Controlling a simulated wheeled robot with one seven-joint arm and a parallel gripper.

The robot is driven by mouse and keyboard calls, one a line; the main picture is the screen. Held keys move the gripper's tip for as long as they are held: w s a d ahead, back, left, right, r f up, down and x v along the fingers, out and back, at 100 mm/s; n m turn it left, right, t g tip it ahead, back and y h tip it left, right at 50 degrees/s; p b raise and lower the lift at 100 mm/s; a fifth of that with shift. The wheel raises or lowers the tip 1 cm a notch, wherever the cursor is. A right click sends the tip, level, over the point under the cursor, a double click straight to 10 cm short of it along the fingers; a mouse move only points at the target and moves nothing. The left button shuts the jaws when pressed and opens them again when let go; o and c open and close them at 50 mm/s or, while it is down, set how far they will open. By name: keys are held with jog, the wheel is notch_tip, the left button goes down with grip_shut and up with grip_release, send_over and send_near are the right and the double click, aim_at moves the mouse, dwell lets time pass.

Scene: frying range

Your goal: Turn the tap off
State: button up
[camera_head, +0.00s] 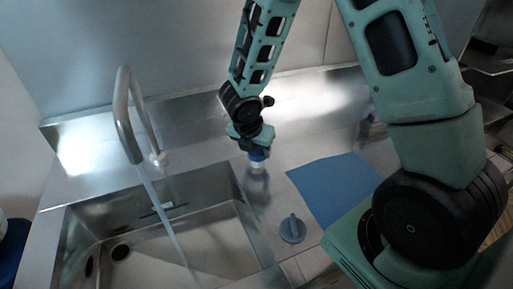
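The tap (124,105) is a tall bent metal spout at the left, behind the sink. A pale, straight stream of water (165,215) runs from its mouth into the sink. A round grey knob with a raised grip (292,228) sits on the counter to the right of the sink. My gripper (257,158) is pointed down over the counter behind the sink's right side, apart from the spout and the knob. A small blue and whitish part shows at its tip; I cannot tell whether this is fingers or a held thing.
The steel sink basin (245,215) fills the lower left, with a dark drain inside. A blue mat (335,187) lies on the counter right of the knob. A steel backsplash (195,110) rises behind. My arm covers the right side.

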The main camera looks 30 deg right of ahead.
dwell(0.3)
jog(key=m+p, duration=0.1)
jog(key=m, duration=0.1)
jog(key=m+g, duration=0.1)
jog(key=m, duration=0.1)
jog(key=shift+w+a+r+m+g+h+p, duration=0.1)
jog(key=shift+w+m+g+h+p, duration=0.05)
jog(key=shift+m+g+h+p, duration=0.2)
jog(key=shift+w+m+g+p, duration=0.1)
jog(key=shift+m+g+p, duration=0.55)
jog(key=shift+m, duration=1.2)
jog(key=o, duration=1)
jog(key=b+v, duration=0.1)
jog(key=v, duration=1.6)
jog(key=shift+w+r+b, duration=0.1)
jog(key=shift+r+b, duration=0.05)
jog(key=shift+b, duration=0.25)
